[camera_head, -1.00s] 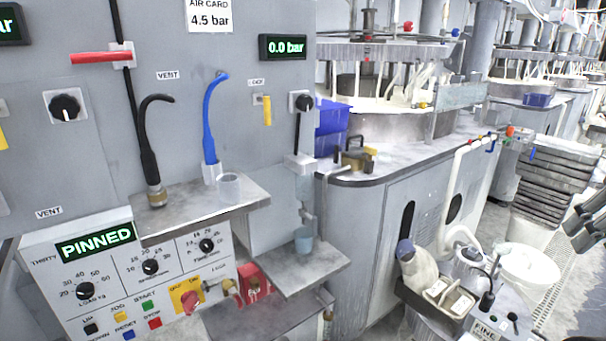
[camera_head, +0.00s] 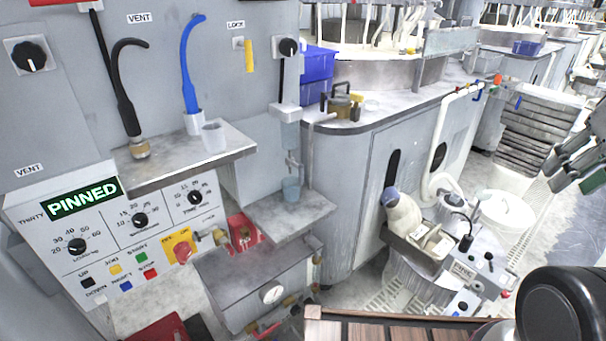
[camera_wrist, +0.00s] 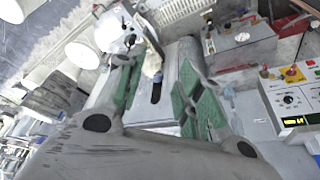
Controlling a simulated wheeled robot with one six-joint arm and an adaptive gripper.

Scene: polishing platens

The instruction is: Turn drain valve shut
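A small valve fitting (camera_head: 293,163) hangs under a clear filter bowl (camera_head: 290,135) on the grey cabinet in the head view. It looks like the drain valve, but its handle position is too small to tell. My gripper (camera_head: 568,165) is at the right edge of the head view, far from the valve. In the wrist view its two green-padded fingers (camera_wrist: 155,95) are apart with nothing held between them. I cannot make out the valve in the wrist view.
The control panel (camera_head: 112,232) reads PINNED. A higher shelf (camera_head: 181,170) holds a clear cup (camera_head: 214,137) beside black and blue hoses. A rounded bench (camera_head: 372,125) stands right of the valve. A jug (camera_head: 402,215) and a white bucket (camera_head: 503,212) stand between valve and gripper.

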